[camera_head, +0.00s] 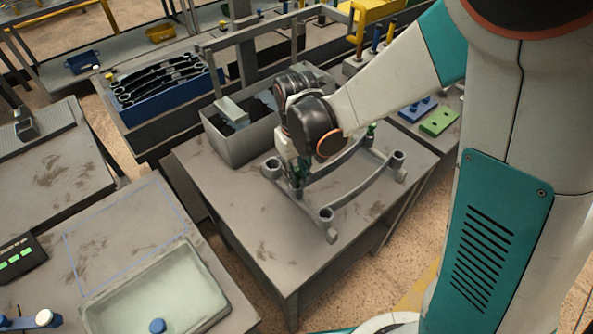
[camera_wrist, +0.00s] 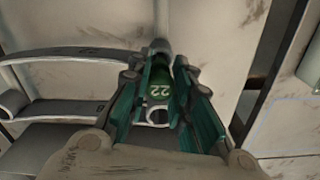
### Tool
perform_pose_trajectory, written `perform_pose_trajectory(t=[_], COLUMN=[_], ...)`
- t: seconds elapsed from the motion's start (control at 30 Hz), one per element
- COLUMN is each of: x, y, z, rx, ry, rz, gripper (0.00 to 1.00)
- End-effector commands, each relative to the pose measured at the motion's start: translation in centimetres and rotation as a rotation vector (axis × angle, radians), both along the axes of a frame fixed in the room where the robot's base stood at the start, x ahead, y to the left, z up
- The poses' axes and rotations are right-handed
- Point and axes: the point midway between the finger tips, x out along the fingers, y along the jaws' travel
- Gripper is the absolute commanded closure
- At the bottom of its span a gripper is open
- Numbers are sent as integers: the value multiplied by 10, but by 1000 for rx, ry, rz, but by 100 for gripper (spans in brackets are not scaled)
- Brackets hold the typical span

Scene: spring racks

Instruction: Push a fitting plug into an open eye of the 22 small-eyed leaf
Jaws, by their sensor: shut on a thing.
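My gripper (camera_head: 297,186) is low over the rack on the middle table, its teal fingers shut on a green plug. In the wrist view the plug (camera_wrist: 160,92) shows the number 22 between the fingers. A pale ring-like end (camera_wrist: 157,116) shows just below the plug; I cannot tell whether the plug is inside an eye. Curved grey leaves (camera_head: 365,192) with upright round eyes lie on the table, and one leaf also shows in the wrist view (camera_wrist: 70,53). A green piece (camera_head: 371,128) stands at the far eye.
A grey bin (camera_head: 224,146) stands behind the rack, close to my arm. A blue crate (camera_head: 172,112) holds several dark leaves. Blue and green blocks (camera_head: 438,122) lie at right. A pale tray (camera_head: 207,258) with a blue plug (camera_head: 157,326) is at front left. The table's front is clear.

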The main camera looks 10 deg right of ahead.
Motion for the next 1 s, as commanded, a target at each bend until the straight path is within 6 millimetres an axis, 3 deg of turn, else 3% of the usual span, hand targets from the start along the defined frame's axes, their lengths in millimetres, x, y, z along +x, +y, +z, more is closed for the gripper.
perform_pose_trajectory(t=[1.0], x=[0], y=[0], z=[-18], rx=[0], ry=[0], rz=[0], gripper=[95])
